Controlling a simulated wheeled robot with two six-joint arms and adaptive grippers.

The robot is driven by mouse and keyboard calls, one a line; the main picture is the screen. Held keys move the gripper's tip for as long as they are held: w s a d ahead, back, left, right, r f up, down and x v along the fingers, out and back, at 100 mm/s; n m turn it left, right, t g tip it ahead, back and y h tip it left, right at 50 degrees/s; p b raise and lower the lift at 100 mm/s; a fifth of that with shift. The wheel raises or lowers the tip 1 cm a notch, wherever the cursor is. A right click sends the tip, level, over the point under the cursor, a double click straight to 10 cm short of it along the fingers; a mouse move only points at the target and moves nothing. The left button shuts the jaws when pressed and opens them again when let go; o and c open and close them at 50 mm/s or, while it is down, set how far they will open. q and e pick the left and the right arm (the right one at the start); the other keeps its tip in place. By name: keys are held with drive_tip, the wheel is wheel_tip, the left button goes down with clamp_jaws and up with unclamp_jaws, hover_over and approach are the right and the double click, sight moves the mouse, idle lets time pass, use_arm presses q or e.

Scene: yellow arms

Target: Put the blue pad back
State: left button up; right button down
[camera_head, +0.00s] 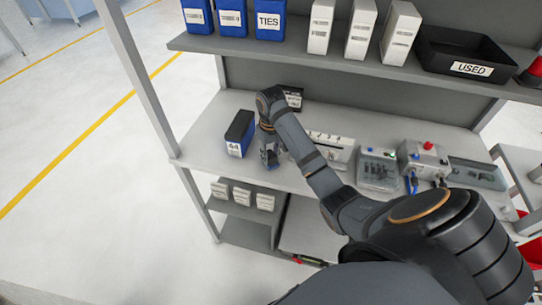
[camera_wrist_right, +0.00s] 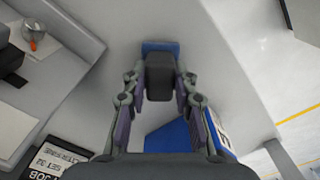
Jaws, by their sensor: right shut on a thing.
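My right gripper (camera_wrist_right: 160,85) is shut on a small block, the blue pad (camera_wrist_right: 160,47), which shows a dark grey body and a blue far end between the fingers. In the head view the right gripper (camera_head: 270,155) is low over the grey bench, just right of a blue box with a dark top and a white label (camera_head: 240,133). Part of that blue box shows below the fingers in the wrist view (camera_wrist_right: 175,138). Whether the pad touches the bench is unclear. My left gripper is not in view.
A black box with a label (camera_head: 292,98) stands behind my wrist. A white unit (camera_head: 330,148), a clear-lidded case (camera_head: 378,170) and a control box (camera_head: 422,158) stand to the right. The upper shelf holds blue bins, white boxes and a black USED tray (camera_head: 465,52). The bench's left end is clear.

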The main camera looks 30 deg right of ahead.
sight(271, 154)
drive_tip(key=shift+f, duration=0.1)
drive_tip(key=c, duration=1.1)
unclamp_jaws()
drive_tip(key=shift+w+f, duration=0.1)
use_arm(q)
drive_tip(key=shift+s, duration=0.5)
use_arm(e)
drive_tip(key=shift+o, duration=0.2)
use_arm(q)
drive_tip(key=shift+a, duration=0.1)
use_arm(e)
drive_tip(key=shift+r, duration=0.35)
use_arm(q)
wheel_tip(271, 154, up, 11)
drive_tip(key=p, duration=1.1)
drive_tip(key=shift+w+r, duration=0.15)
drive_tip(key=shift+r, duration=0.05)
use_arm(e)
wheel_tip(271, 154, up, 12)
drive_tip(key=shift+f, duration=0.15)
